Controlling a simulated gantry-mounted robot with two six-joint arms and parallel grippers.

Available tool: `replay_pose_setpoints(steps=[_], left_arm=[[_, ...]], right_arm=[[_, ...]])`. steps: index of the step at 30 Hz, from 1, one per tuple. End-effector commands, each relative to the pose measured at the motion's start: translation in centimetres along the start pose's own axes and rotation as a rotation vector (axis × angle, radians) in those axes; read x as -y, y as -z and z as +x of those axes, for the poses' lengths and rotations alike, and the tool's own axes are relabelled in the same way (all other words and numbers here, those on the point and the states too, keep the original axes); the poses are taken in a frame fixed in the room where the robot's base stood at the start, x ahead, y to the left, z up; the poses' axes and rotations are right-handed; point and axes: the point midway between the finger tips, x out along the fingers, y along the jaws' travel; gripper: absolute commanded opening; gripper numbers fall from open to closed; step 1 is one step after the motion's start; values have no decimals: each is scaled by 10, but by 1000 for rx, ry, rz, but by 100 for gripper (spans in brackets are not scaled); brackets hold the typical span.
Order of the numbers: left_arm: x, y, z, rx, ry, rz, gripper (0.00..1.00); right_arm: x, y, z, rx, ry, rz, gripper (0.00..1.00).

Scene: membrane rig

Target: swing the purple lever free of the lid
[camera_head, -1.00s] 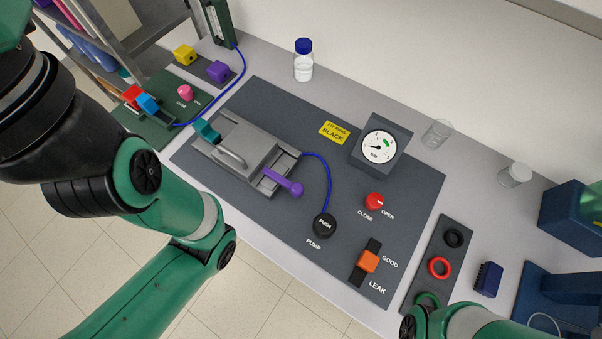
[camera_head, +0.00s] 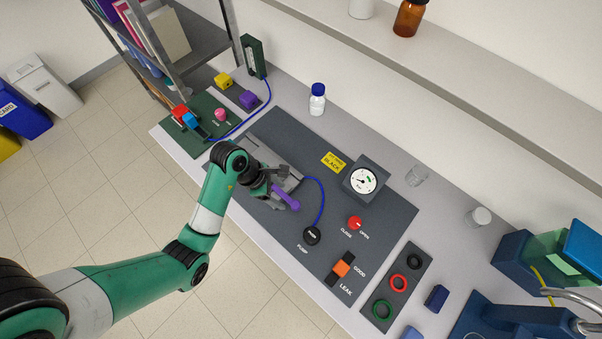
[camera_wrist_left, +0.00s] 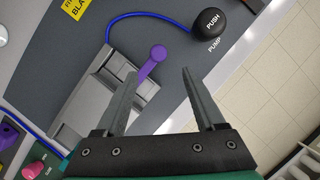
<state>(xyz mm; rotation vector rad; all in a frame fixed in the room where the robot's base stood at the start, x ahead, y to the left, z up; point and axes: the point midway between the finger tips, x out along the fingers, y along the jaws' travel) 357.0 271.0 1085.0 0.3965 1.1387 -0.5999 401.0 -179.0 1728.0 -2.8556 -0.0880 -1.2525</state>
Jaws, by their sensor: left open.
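The purple lever (camera_head: 285,196) sticks out from the front right end of the grey lidded rig (camera_head: 288,178) on the dark panel. In the left wrist view the purple lever (camera_wrist_left: 152,62) lies beyond and between the fingertips, nearer the left finger, with its round knob pointing away from me. My left gripper (camera_head: 277,182) is over the rig, and its arm hides much of the lid in the head view. In the left wrist view my left gripper (camera_wrist_left: 158,72) is open and empty, with its fingers on either side of the lever's line. My right gripper does not show.
The black pump button (camera_head: 312,235) and blue tube (camera_head: 322,195) lie close to the right of the lever. A gauge block (camera_head: 364,180), red knob (camera_head: 355,222) and orange switch (camera_head: 341,268) stand farther right. Rings (camera_head: 398,284) lie in a tray at the front right.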

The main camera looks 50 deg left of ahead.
Motion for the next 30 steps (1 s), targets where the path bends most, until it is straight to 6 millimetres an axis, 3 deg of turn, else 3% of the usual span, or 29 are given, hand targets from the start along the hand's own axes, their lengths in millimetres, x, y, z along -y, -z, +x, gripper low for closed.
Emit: replay_pose_setpoints(steps=[8, 21, 30], left_arm=[[-1, 0, 16, 3, -2, 0, 71], [-2, -1, 105, 4, -4, 2, 71], [-3, -2, 116, 6, -8, 1, 71]], right_arm=[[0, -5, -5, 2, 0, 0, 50], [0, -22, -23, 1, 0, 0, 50], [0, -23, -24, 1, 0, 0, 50]])
